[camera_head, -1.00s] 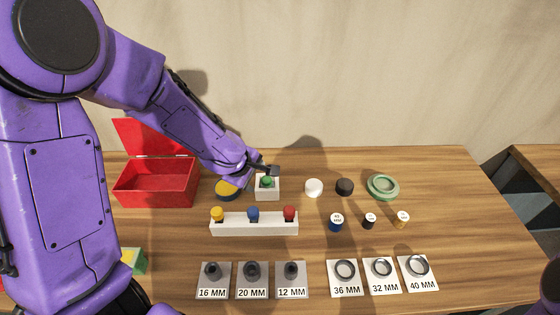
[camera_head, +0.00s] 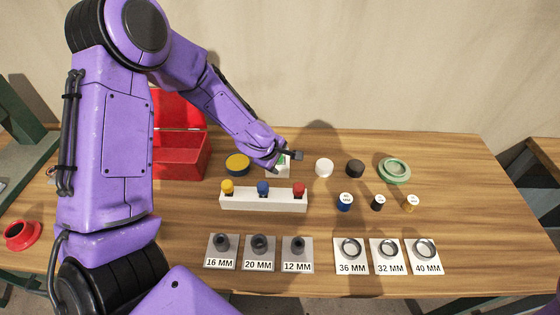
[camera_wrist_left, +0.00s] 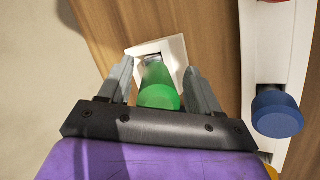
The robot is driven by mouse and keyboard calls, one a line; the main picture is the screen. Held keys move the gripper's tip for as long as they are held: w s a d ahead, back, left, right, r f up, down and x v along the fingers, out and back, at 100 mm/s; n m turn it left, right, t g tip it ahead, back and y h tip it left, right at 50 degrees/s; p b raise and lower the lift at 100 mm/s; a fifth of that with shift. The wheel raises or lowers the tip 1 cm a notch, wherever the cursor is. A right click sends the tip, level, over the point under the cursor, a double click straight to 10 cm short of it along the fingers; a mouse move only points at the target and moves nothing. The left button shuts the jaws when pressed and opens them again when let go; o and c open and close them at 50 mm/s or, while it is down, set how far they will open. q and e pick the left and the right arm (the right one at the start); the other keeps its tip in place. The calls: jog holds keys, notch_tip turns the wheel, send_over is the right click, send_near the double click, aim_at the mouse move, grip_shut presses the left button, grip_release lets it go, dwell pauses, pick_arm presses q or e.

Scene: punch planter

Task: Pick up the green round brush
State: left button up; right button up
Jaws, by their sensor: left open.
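The green round brush (camera_wrist_left: 160,88) stands in a small white square holder (camera_head: 276,172) on the table. In the left wrist view its green top lies between the two grey fingers of my left gripper (camera_wrist_left: 160,72), which is open with a finger on each side. I cannot tell whether the fingers touch it. In the head view my left gripper (camera_head: 286,157) is over the holder and hides most of the brush. My right gripper is out of view.
A white rack (camera_head: 262,201) with yellow, blue and red handled tools stands just in front. An open red box (camera_head: 180,158) and a yellow-topped round tin (camera_head: 237,163) are to the left. A white disc (camera_head: 324,167) is close on the right. Labelled punches and rings line the front.

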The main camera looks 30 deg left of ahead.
pick_arm(q)
jog(key=shift+w+a+f, duration=0.25)
jog(key=shift+w+f, duration=0.05)
jog(key=shift+w, duration=0.1)
jog(key=c, duration=1)
jog(key=shift+s+d+r, duration=0.1)
jog(key=shift+d+r, duration=0.05)
jog(key=shift+d, duration=0.05)
jog(key=shift+c, duration=0.3)
